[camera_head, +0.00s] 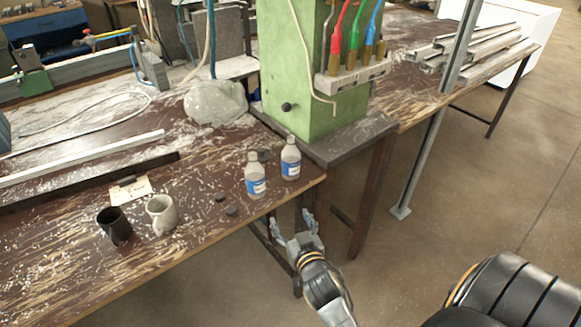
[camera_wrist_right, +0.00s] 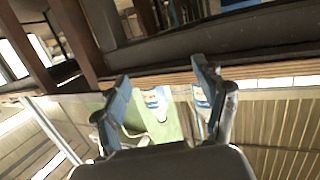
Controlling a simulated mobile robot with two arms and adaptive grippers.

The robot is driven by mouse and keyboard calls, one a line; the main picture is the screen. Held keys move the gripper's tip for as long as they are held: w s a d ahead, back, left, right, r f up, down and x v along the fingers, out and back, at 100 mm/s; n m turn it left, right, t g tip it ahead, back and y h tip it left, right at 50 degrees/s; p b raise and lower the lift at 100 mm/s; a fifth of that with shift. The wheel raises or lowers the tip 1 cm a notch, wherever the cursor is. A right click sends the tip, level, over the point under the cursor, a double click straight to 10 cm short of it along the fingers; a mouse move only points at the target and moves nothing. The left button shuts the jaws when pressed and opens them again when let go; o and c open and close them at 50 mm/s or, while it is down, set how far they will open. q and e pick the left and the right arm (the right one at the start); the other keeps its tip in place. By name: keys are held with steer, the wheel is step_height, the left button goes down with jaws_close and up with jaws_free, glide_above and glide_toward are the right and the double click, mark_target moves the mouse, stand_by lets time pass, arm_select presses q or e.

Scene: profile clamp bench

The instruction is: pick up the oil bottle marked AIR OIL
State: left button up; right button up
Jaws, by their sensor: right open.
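Two clear bottles with blue-and-white labels stand upright near the bench's right front corner. One bottle (camera_head: 256,176) is nearer the front edge; the other bottle (camera_head: 290,159) is to its right and slightly farther back. Their label text is too small to read, so I cannot tell which is marked AIR OIL. My right gripper (camera_head: 292,226) is open and empty, just off the bench edge, apart from both bottles. In the right wrist view the open fingers (camera_wrist_right: 163,88) show with two labelled bottles beyond them (camera_wrist_right: 153,100). My left gripper is out of view.
A green machine column (camera_head: 315,75) rises behind the bottles. A grey metal post (camera_head: 433,125) stands to the right.

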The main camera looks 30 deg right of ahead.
steer(key=m+t+h, duration=0.1)
steer(key=t+h, duration=0.1)
glide_toward(293, 165)
steer(key=x, duration=0.6)
steer(key=shift+w+d+r+p, duration=0.25)
steer(key=shift+w+p, duration=0.05)
steer(key=shift+f+p+x, duration=0.15)
steer(key=shift+f+x, duration=0.05)
steer(key=shift+x, duration=1.25)
steer(key=shift+f+p+x, duration=0.15)
steer(key=shift+f+x, duration=0.05)
steer(key=shift+x, duration=1.25)
steer(key=shift+a, duration=0.1)
steer(key=c, duration=1.3)
steer(key=shift+r, duration=0.1)
